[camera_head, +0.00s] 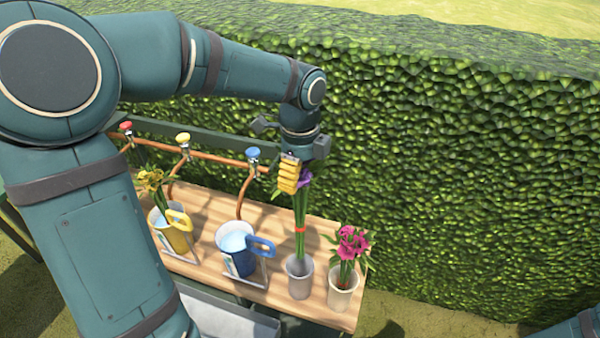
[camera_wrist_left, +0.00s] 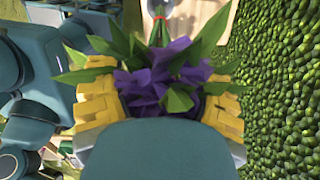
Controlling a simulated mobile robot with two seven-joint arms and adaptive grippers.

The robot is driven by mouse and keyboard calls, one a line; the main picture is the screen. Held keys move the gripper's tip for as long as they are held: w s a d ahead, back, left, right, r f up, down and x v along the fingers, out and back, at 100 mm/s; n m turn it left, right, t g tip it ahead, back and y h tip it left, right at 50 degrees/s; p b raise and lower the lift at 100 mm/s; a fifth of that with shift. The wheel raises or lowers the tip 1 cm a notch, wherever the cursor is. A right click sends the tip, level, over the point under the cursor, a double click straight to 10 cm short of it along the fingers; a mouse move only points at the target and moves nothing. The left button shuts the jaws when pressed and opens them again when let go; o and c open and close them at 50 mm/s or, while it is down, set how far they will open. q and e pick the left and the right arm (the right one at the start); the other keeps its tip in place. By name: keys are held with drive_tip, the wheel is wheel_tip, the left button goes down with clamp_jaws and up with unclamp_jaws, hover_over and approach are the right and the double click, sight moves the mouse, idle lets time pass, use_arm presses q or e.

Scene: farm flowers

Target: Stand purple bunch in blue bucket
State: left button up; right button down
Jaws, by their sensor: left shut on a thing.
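The purple bunch (camera_head: 300,220) has long green stems with a red tie and stands upright, its lower end down in a grey cup (camera_head: 299,283) on the bench. My left gripper (camera_head: 290,180) is shut on the purple bunch near its top. In the left wrist view the purple flowers and leaves (camera_wrist_left: 165,75) lie between the yellow fingers (camera_wrist_left: 160,108). The blue bucket (camera_head: 238,262) stands left of that cup. It has a blue handle, and pale water shows inside. My right gripper is out of view.
A yellow bucket (camera_head: 172,238) with yellow flowers stands left of the blue one. A cup (camera_head: 342,296) of pink flowers (camera_head: 352,243) stands right of the purple bunch. Taps with a copper pipe (camera_head: 205,160) run behind the wooden bench (camera_head: 200,262). A hedge (camera_head: 450,180) rises behind.

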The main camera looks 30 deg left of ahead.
use_arm(q)
drive_tip(key=s+a+r+n+p, duration=0.2)
drive_tip(key=a+r+n+p, duration=0.15)
drive_tip(key=a, duration=0.75)
drive_tip(key=s+a+r+n+p, duration=0.1)
drive_tip(key=a+r+n+p, duration=0.3)
drive_tip(key=a, duration=0.7)
wheel_tip(320, 180, down, 25)
drive_tip(key=b, duration=1.4)
drive_tip(key=shift+m, duration=0.45)
drive_tip(key=shift+s, duration=0.1)
drive_tip(key=o, duration=1.3)
drive_tip(key=shift+d, duration=0.1)
drive_tip(key=shift+r, duration=0.15)
wheel_tip(320, 180, up, 12)
drive_tip(key=shift+f, duration=0.1)
